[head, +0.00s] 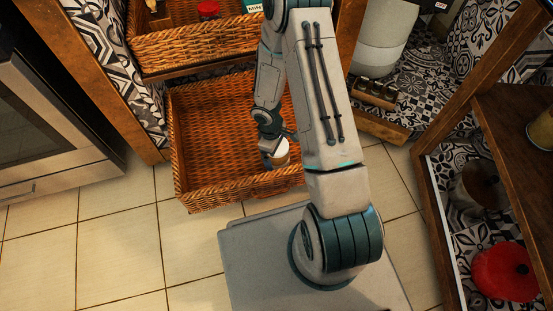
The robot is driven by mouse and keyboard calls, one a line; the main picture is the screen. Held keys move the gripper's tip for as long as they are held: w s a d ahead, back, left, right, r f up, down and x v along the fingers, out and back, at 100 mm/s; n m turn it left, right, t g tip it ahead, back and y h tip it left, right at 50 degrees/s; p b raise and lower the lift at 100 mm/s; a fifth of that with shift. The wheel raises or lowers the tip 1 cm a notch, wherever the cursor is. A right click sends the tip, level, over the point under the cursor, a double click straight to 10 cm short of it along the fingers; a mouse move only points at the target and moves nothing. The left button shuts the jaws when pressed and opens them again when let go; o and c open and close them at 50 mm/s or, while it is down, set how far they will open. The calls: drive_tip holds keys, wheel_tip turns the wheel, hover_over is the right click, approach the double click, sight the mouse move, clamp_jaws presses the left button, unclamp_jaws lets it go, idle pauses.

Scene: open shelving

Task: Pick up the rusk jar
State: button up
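A small jar (281,153) with a white band and an orange-brown part shows at the end of my arm, over the lower wicker basket. It looks like the rusk jar, but no label is readable. My gripper (272,150) is right at this jar, on its left side in the picture, and seems to touch it. The fingers are small and partly hidden by the wrist and the jar, so I cannot tell whether they are closed on it. My upper arm covers the basket's right part.
The lower wicker basket (190,203) looks otherwise empty where visible. An upper basket (190,50) holds a red-lidded jar (208,9). An oven (45,120) stands left. Wooden shelving on the right holds a red pot (505,272). Tiled floor is clear at lower left.

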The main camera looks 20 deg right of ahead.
drive_tip(key=c, duration=1.3)
